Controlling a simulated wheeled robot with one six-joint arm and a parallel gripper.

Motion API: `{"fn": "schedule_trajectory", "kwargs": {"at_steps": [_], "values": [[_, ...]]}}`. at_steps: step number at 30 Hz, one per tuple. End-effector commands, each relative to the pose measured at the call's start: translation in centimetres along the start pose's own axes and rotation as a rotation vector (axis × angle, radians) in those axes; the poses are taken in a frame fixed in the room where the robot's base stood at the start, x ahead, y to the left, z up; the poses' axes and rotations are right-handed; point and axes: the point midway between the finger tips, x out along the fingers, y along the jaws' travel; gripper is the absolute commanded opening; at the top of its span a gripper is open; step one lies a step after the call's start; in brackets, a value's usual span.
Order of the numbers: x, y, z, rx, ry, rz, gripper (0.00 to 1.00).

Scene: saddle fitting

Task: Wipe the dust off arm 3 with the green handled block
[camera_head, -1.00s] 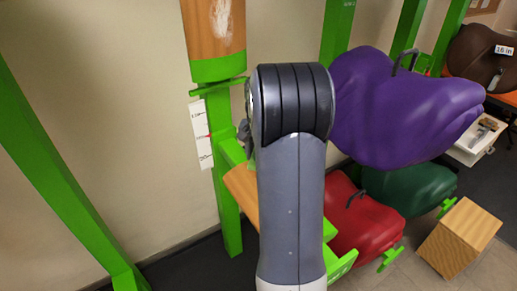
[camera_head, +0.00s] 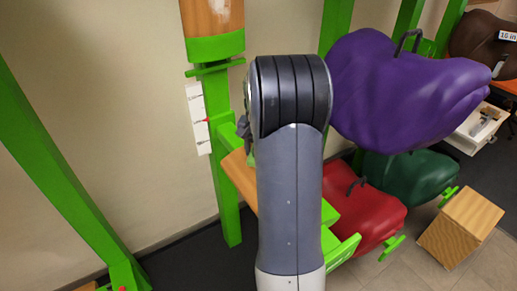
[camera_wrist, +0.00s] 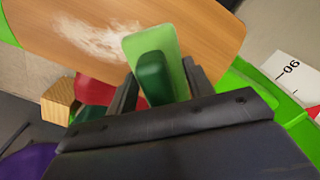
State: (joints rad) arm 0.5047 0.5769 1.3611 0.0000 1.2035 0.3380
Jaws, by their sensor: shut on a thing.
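My gripper (camera_wrist: 161,80) is shut on the dark green handle (camera_wrist: 153,78) of the light green block (camera_wrist: 150,42) in the wrist view. The block lies over a wooden arm (camera_wrist: 200,22), right beside a whitish dust patch (camera_wrist: 98,38); whether it touches the wood I cannot tell. In the head view my own arm hides the gripper and block. There a wooden arm (camera_head: 212,18) with a pale patch (camera_head: 219,6) is at the top, and another wooden piece (camera_head: 240,178) sits lower, partly behind my arm. No arm number is readable.
A purple saddle (camera_head: 405,90) is close to the right of my arm. Red (camera_head: 365,215) and green (camera_head: 410,175) saddles sit below it. A wooden block (camera_head: 460,228) stands at lower right. Green posts (camera_head: 65,190) rise at left. A marked white strip (camera_head: 199,120) hangs by the centre post.

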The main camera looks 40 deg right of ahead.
Motion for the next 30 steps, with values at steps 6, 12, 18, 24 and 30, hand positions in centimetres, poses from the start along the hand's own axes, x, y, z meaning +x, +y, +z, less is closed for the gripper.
{"fn": "schedule_trajectory", "kwargs": {"at_steps": [6, 12, 18, 24, 30], "values": [[0.0, 0.0, 0.0, 0.000, 0.000, 0.000, 0.31], [0.4, 0.0, 0.0, 0.000, 0.000, 0.000, 0.31], [0.8, 0.0, 0.0, 0.000, 0.000, 0.000, 0.31], [1.2, 0.0, 0.0, 0.000, 0.000, 0.000, 0.31], [1.6, 0.0, 0.0, 0.000, 0.000, 0.000, 0.31]]}}
